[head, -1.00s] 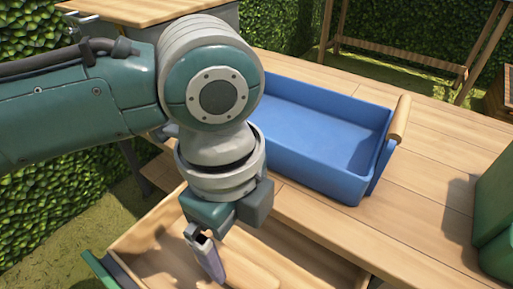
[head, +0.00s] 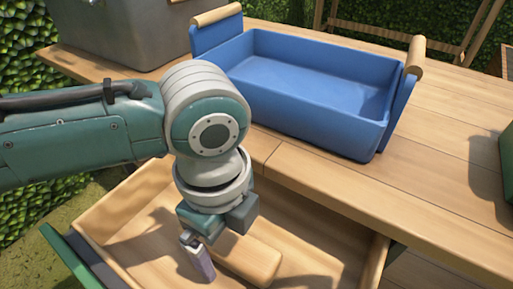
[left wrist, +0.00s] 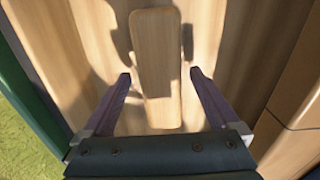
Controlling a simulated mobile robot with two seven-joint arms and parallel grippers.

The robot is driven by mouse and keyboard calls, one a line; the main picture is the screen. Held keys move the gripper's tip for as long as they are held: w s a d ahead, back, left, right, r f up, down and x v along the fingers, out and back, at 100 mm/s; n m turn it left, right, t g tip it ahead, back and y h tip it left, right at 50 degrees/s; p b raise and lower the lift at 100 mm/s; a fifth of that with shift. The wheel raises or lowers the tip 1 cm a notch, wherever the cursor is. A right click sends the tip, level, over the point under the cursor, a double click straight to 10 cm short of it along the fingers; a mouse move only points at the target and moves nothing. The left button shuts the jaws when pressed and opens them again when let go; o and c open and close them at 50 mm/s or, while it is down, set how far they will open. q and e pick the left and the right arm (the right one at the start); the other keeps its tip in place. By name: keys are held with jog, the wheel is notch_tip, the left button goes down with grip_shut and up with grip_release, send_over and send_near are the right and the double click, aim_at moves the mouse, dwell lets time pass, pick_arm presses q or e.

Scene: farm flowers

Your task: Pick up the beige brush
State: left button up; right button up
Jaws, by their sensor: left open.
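The beige brush (head: 250,262) lies in an open wooden drawer (head: 327,254). It shows as a long light-wood block. In the left wrist view the brush (left wrist: 156,68) runs lengthwise between the two fingers, and its near end reaches close to the gripper body. My left gripper (head: 199,262) points down into the drawer beside the brush in the head view. In the left wrist view the left gripper (left wrist: 160,82) is open, with a gap between each finger and the brush. My right gripper is not in view.
A blue tray with wooden handles (head: 310,115) stands on the wooden table (head: 440,165) behind the drawer. A grey box (head: 125,35) stands at the back left. A green object (head: 507,160) is at the right edge. The drawer walls surround the brush.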

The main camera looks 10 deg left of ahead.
aim_at(227, 239)
pick_arm(q)
jog(key=shift+c, duration=0.6)
grip_shut()
jog(key=shift+r, duration=0.15)
notch_tip(227, 239, up, 20)
jog(key=p, duration=1)
